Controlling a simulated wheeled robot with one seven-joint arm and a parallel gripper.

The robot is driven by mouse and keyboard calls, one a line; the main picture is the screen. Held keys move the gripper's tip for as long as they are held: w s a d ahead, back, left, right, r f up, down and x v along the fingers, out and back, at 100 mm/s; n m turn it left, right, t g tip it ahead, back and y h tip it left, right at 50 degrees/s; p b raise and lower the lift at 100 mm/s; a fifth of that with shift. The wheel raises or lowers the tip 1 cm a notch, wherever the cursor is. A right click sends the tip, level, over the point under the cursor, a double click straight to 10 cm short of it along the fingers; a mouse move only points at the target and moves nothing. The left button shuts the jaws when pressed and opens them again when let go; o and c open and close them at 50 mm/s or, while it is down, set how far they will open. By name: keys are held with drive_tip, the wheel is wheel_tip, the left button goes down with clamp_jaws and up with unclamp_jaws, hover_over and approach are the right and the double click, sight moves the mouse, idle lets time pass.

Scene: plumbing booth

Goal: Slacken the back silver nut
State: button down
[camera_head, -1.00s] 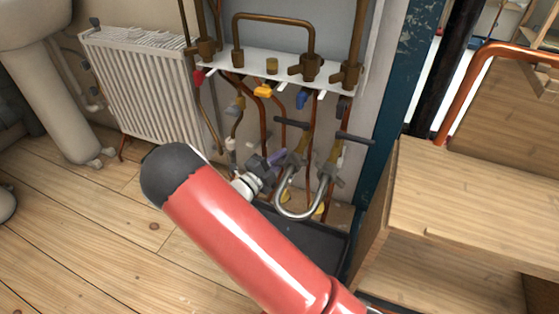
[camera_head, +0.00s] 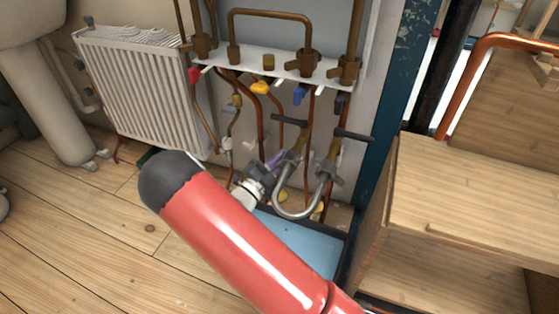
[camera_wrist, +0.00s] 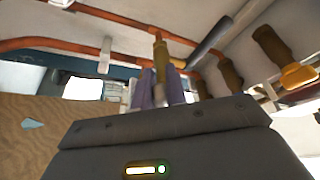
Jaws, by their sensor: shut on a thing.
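A silver U-shaped pipe (camera_head: 295,212) hangs under the copper pipework, with a nut at the top of each leg. My gripper (camera_head: 276,160), with purple fingers, reaches in from the left to the nut on the left leg, the back silver nut (camera_head: 293,158). The fingers are shut on it and hide part of it. In the wrist view the purple fingers (camera_wrist: 161,88) stand on both sides of a brass fitting (camera_wrist: 161,55); the nut itself is mostly hidden behind my gripper's dark body. The right leg's nut (camera_head: 328,172) is free.
A tray (camera_head: 346,250) with a light blue surface inside lies below the U-pipe. Dark-handled valves (camera_head: 354,136) stand close above it. A wooden box (camera_head: 470,190) is on the right, a white radiator (camera_head: 145,90) on the left. The wooden floor at left is clear.

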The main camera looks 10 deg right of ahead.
drive_tip(key=c, duration=1.4)
unclamp_jaws()
drive_tip(key=shift+c, duration=0.2)
drive_tip(key=v, duration=0.7)
drive_tip(key=shift+s+a+f, duration=0.2)
drive_tip(key=shift+s+a, duration=0.05)
drive_tip(key=shift+a, duration=0.05)
